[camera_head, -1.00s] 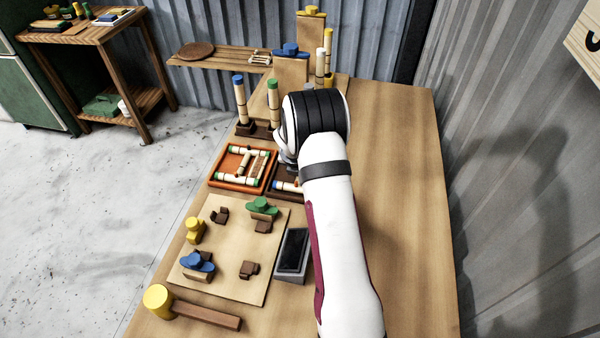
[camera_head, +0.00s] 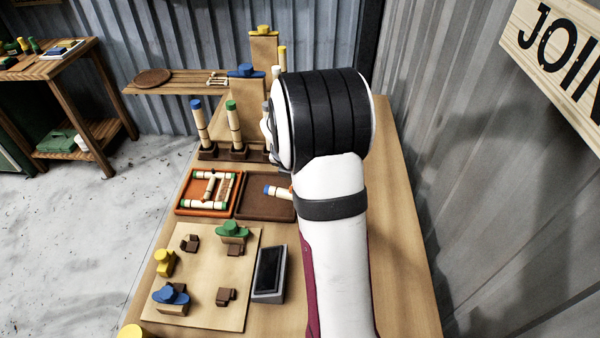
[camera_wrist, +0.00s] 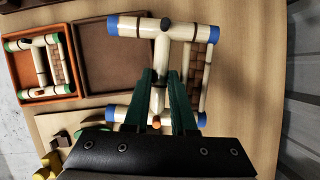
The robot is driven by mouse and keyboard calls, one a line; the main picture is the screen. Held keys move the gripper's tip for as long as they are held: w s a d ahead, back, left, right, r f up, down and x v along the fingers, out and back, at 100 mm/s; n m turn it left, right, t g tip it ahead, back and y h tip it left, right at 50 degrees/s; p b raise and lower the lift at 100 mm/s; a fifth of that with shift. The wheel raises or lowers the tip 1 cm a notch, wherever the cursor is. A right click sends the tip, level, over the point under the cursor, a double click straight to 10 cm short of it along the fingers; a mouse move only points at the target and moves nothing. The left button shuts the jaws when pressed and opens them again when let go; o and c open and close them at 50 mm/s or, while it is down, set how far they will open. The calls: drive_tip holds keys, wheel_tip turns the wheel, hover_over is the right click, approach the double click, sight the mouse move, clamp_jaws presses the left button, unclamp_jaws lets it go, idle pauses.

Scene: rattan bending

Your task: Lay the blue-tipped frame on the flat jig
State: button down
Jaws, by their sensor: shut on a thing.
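The blue-tipped frame (camera_wrist: 155,70) is made of pale rods with blue ends and a woven brown panel. In the wrist view my gripper (camera_wrist: 162,95) is shut on its middle rod. The frame appears raised, to the right of the empty brown tray (camera_wrist: 118,55). In the head view one blue-tipped end (camera_head: 276,191) shows beside my arm, which hides my gripper and the rest of the frame. The flat jig appears to be the tan board (camera_head: 212,265), which carries brown blocks and yellow, blue and green clamps and holds no frame.
An orange tray (camera_head: 178,207) with a green-tipped frame (camera_head: 210,190) stands left of the brown tray. A grey box with a dark top (camera_head: 270,270) is right of the board. Upright posts with blue (camera_head: 198,115) and green (camera_head: 233,115) tips stand behind the trays.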

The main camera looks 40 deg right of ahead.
drive_tip(key=s+a+r+m+g+y, duration=0.15)
drive_tip(key=a+r+m+g, duration=0.35)
drive_tip(key=a+m, duration=0.7)
drive_tip(key=s+a+r+m+g+y, duration=0.1)
drive_tip(key=a+r+m+g+y, duration=0.1)
drive_tip(key=a+r+m, duration=0.75)
drive_tip(key=shift+w+a+f+m+t+y, duration=0.2)
drive_tip(key=shift+w+a+f+m+y, duration=0.6)
drive_tip(key=shift+f+m, duration=2.25)
drive_tip(key=shift+w+a+f+m+t+y, duration=0.2)
drive_tip(key=shift+w+a+f+m+y, duration=0.55)
drive_tip(key=shift+f, duration=4.35)
drive_tip(key=shift+w+a+f+m+t+y, duration=0.35)
drive_tip(key=shift+a+f+m, duration=0.75)
drive_tip(key=shift+f+m, duration=2.1)
drive_tip(key=shift+w+f+n, duration=0.1)
drive_tip(key=shift+f+n, duration=0.85)
drive_tip(key=c, duration=0.7)
unclamp_jaws()
drive_tip(key=shift+o, duration=0.2)
